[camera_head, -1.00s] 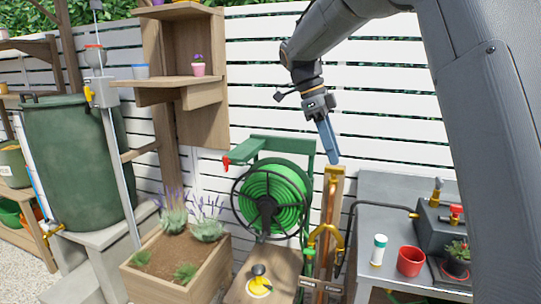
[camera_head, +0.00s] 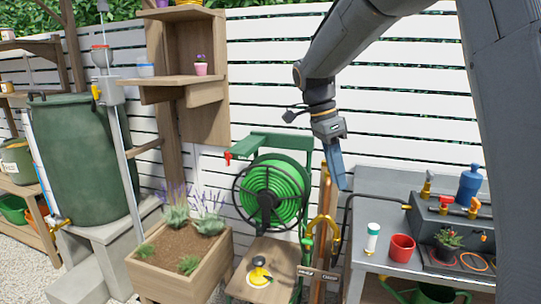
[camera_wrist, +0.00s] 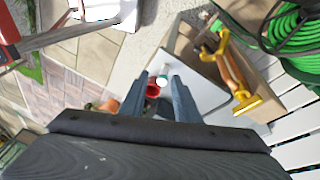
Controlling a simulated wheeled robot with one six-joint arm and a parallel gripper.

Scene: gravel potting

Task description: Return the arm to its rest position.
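My gripper (camera_head: 338,170) hangs pointing down in front of the white fence, above the gap between the hose reel and the grey metal table. In the wrist view its two blue-grey fingers (camera_wrist: 156,98) stand apart with nothing held between them. Past the fingertips, well below, the wrist view shows the red pot and the white bottle on the table.
A green hose reel (camera_head: 270,194) stands left of the gripper. The grey table (camera_head: 376,191) at right bears a red pot (camera_head: 401,248), a white bottle (camera_head: 372,238) and a blue bottle (camera_head: 470,182). A wooden planter (camera_head: 197,275) and green barrel (camera_head: 85,150) stand left.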

